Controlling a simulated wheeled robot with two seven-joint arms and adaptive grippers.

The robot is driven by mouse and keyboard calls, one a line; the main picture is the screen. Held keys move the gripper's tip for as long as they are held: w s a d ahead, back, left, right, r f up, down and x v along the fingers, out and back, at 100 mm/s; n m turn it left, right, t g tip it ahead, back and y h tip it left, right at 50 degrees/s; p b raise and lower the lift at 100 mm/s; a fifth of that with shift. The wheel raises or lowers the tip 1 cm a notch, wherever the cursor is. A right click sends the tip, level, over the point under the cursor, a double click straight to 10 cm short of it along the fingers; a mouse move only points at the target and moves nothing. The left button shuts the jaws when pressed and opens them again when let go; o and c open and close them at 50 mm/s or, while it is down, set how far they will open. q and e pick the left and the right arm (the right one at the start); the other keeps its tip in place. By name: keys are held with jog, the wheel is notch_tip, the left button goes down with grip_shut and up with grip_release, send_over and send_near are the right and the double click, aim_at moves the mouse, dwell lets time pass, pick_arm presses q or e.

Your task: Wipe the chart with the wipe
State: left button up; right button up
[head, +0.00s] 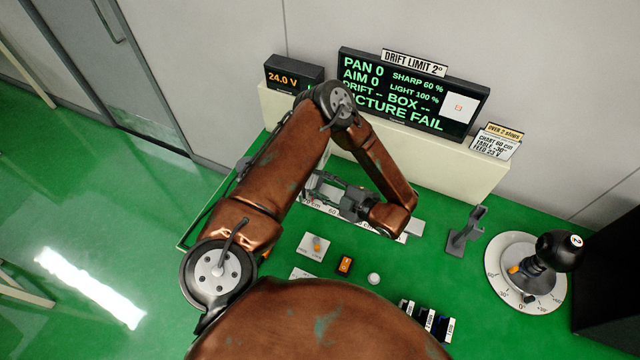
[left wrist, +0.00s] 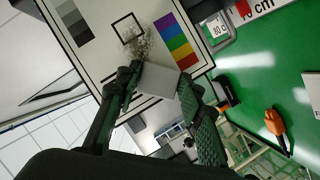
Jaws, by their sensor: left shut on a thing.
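The chart (left wrist: 98,62) fills the upper left of the left wrist view, a white board with a black border, grey patches, a colour strip and a small black square outline. A grey speckled smudge (left wrist: 138,43) lies at that square. My left gripper (left wrist: 160,77) is shut on the wipe, a pale flat piece (left wrist: 155,82), close in front of the chart beside the smudge. I cannot tell whether the wipe touches the chart. In the head view my left gripper (head: 325,187) is above the back of the green table; my arm hides the chart there. My right gripper is out of view.
A screen (head: 414,92) at the back reads "PICTURE FAIL". A 24.0 V display (head: 293,75) is left of it.

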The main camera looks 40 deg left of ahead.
pick_arm(q)
jog(key=shift+w+a, duration=1.45)
jog(key=shift+w, duration=2.95)
jog(key=s+d+p, duration=0.1)
jog(key=s+p, duration=0.3)
jog(key=s, duration=0.2)
jog(key=shift+s+d+p, duration=0.2)
jog(key=shift+d+p, duration=0.2)
